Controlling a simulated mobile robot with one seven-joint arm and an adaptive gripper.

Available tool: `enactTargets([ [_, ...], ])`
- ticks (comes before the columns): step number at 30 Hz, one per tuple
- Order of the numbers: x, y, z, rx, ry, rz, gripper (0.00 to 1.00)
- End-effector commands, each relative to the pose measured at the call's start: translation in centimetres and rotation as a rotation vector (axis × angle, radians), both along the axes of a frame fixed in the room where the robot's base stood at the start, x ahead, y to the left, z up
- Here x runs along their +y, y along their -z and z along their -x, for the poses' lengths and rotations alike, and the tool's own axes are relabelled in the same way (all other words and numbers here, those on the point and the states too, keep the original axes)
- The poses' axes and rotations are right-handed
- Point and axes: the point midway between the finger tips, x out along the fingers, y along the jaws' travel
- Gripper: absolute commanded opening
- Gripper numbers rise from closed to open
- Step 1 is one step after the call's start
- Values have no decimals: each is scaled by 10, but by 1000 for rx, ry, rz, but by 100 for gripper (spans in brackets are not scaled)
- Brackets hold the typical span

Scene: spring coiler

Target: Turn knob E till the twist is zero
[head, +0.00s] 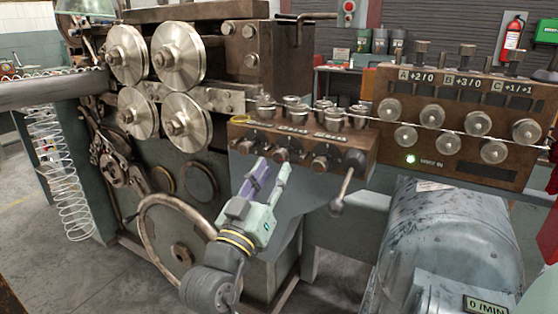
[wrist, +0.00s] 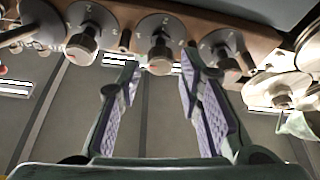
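A row of small dial knobs sits on the front of the brown control box (head: 245,137). No letter E is legible, so I cannot tell which one is knob E. In the wrist view the middle knob (wrist: 160,58) has a silver grip on a round numbered dial with a small red mark. It is ahead of and between the fingertips of my gripper (wrist: 158,78), which is open and empty. In the head view my gripper (head: 273,172) points up at the knobs from below. The twist readout cannot be read.
Another dial knob (wrist: 83,44) stands left of the middle one, and one more (wrist: 226,62) to the right. A ball-ended lever (head: 345,182) hangs at the box's right end. Steel rollers (head: 180,55) are at left, a handwheel (head: 145,225) below, a motor (head: 445,240) at right.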

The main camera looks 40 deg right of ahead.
Motion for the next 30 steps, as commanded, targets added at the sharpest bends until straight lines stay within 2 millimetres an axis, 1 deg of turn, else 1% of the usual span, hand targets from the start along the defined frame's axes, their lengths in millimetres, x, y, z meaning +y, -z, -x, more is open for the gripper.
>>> enactTargets([
  [1, -9, -8, -4, 1, 2, 1, 33],
  [3, -18, -12, -9, 1, 1, 0, 33],
  [7, -30, -17, -16, 0, -1, 1, 33],
  [12, -37, -18, -20, 0, -2, 0, 33],
  [20, -37, -17, -20, 0, -3, -1, 33],
  [30, -37, -18, -20, 0, -3, -1, 10],
])
